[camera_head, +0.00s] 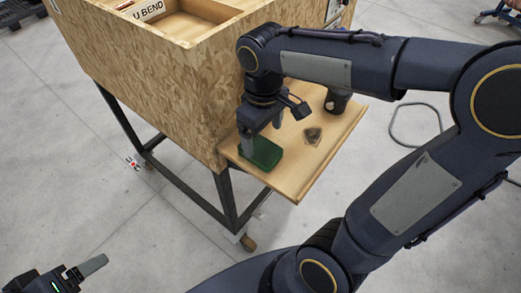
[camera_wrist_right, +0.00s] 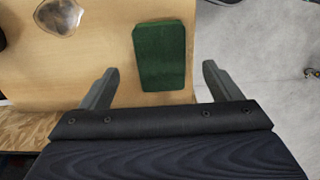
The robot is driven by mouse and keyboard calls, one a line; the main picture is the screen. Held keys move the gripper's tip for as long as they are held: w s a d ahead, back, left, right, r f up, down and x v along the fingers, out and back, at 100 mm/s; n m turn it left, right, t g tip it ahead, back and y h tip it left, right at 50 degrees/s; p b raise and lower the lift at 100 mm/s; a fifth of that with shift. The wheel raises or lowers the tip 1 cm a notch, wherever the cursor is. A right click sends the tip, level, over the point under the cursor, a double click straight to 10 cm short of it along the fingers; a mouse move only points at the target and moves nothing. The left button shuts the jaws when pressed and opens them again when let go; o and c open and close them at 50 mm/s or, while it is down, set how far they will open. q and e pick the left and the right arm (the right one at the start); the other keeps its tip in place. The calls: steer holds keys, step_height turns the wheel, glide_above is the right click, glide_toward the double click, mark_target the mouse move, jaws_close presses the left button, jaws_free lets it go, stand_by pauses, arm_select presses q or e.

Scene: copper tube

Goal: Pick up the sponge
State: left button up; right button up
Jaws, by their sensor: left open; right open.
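The green sponge (camera_head: 261,153) lies on a small wooden shelf (camera_head: 290,188) at the side of the workbench. It also shows in the right wrist view (camera_wrist_right: 160,55), as a dark green block on the wood. My right gripper (camera_head: 261,133) points down just above the sponge. In the right wrist view its two fingers (camera_wrist_right: 160,84) are apart, one on each side of the sponge's near end, and nothing is held. My left gripper (camera_head: 88,268) is at the lower left of the head view, away from the shelf, open and empty as far as it shows.
A brownish, glassy-looking piece (camera_head: 312,136) and a dark cup-like object (camera_head: 337,101) are on the shelf. The chipboard bench (camera_head: 160,95) with a "U BEND" bin rises beside it. A cable loop (camera_head: 415,125) lies on the open floor at right.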

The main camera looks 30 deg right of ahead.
mark_target(260, 147)
steer(key=f, duration=0.5)
steer(key=shift+w+a+f, duration=0.15)
steer(key=shift+w+f, duration=0.15)
steer(key=shift+w, duration=0.05)
steer(key=c, duration=1.1)
steer(key=shift+r, duration=0.15)
steer(key=shift+c, duration=0.2)
